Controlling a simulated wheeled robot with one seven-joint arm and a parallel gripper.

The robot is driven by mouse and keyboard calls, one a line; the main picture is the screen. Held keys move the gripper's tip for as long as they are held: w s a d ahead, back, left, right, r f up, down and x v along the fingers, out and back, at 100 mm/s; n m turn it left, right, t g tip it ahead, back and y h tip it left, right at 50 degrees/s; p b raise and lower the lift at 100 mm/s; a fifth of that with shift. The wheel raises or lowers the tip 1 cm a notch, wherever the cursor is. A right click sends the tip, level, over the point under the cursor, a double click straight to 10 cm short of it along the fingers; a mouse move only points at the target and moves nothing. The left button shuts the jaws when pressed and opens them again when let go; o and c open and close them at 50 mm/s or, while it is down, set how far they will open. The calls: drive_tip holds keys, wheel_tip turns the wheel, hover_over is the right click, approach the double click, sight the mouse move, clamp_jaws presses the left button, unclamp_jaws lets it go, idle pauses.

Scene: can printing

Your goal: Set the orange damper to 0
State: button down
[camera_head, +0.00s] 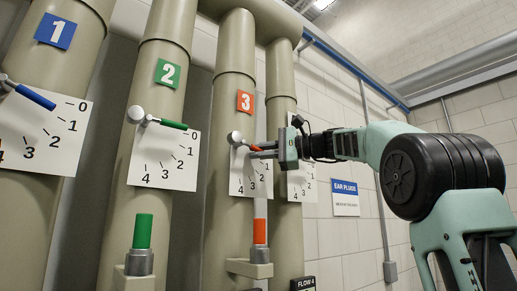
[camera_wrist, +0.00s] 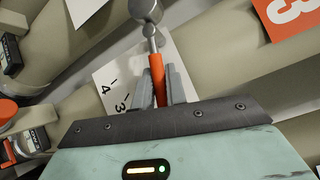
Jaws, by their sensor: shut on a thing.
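The orange damper is on the third pipe, under the orange "3" sign (camera_head: 245,101). Its grey round hub (camera_head: 235,138) holds a lever with an orange handle (camera_head: 256,148) that points right and slightly down. My gripper (camera_head: 258,153) is shut on the orange handle. In the wrist view the handle (camera_wrist: 157,78) runs between the two grey fingers, with the hub (camera_wrist: 146,11) beyond them. The 3 and 4 show to the left of the fingers.
The blue lever (camera_head: 36,97) on pipe 1 and the green lever (camera_head: 172,125) on pipe 2 stand to the left. A fourth dial plate (camera_head: 308,188) is close behind my gripper. Flow tubes with green (camera_head: 142,231) and orange (camera_head: 260,230) columns stand below.

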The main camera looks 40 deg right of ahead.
drive_tip(key=shift+r+n+g+h+p, duration=0.5)
drive_tip(key=shift+r+n+h+p, duration=0.15)
drive_tip(key=shift+n+p, duration=0.3)
drive_tip(key=c, duration=1.4)
unclamp_jaws()
drive_tip(key=shift+c, duration=0.2)
drive_tip(key=shift+s+d, duration=0.1)
drive_tip(key=shift+d, duration=0.05)
drive_tip(key=shift+s+d, duration=0.25)
drive_tip(key=shift+s, duration=0.05)
drive_tip(key=b+v, duration=0.1)
drive_tip(key=v, duration=1.5)
drive_tip(key=shift+s+r, duration=0.15)
drive_tip(key=shift+r, duration=0.1)
